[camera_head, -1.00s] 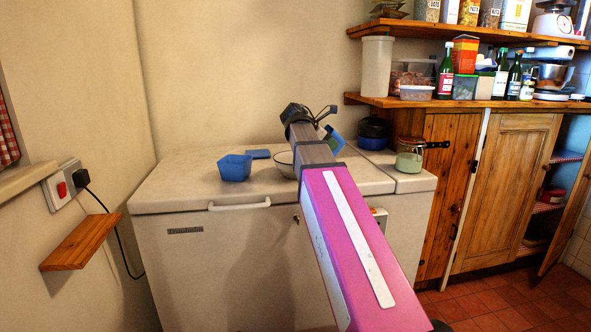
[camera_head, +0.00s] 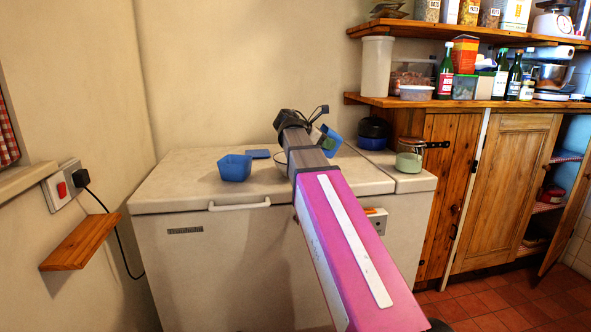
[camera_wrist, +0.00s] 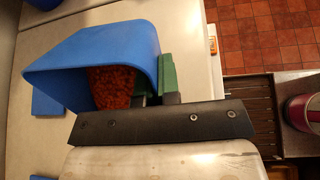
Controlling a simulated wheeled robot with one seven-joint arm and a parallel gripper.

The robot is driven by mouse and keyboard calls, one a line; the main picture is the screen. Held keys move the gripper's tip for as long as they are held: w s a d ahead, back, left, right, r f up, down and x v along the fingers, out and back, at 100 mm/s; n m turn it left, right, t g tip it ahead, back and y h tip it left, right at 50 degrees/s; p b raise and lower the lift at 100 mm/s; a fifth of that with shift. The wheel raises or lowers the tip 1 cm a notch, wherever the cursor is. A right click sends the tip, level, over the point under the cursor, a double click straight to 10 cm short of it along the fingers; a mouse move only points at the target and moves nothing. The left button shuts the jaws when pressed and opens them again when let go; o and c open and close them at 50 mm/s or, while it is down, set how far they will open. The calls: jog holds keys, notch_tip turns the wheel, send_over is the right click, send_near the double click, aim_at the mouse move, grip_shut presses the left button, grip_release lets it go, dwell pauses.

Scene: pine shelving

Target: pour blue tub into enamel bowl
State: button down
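The blue tub (camera_head: 332,143) is held in the air by my gripper (camera_head: 325,141), above the right part of the white chest lid, and it looks tilted. In the wrist view the blue tub (camera_wrist: 120,48) shows its open mouth, with orange-red bits (camera_wrist: 112,86) inside. The green fingers of my gripper (camera_wrist: 165,75) are shut on the tub's wall. A bowl (camera_head: 280,162), likely the enamel bowl, stands on the lid mostly hidden behind my arm; only part of its rim shows. I cannot see inside it.
A second blue tub (camera_head: 235,168) and a flat blue piece (camera_head: 258,154) lie on the white chest (camera_head: 190,185). Shelves (camera_head: 400,102) are above right. The chest's left side is clear.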

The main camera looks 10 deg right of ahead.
jog(key=shift+a+r+h, duration=0.25)
jog(key=shift+a+h, duration=0.25)
jog(key=shift+h, duration=0.2)
jog(key=shift+a, duration=0.1)
jog(key=shift+a+r+h, duration=0.2)
jog(key=shift+a+h, duration=0.1)
jog(key=shift+h, duration=0.1)
jog(key=shift+a+r+h, duration=0.1)
jog(key=shift+a+h, duration=0.05)
jog(key=shift+h, duration=0.15)
jog(key=shift+a+r+h, duration=0.2)
jog(key=shift+a+h, duration=0.15)
jog(key=shift+h, duration=0.35)
jog(key=shift+w+a+n, duration=0.1)
jog(key=shift+n, duration=0.2)
jog(key=shift+a+r+h, duration=0.2)
jog(key=shift+a+h, duration=0.05)
jog(key=shift+h, duration=0.45)
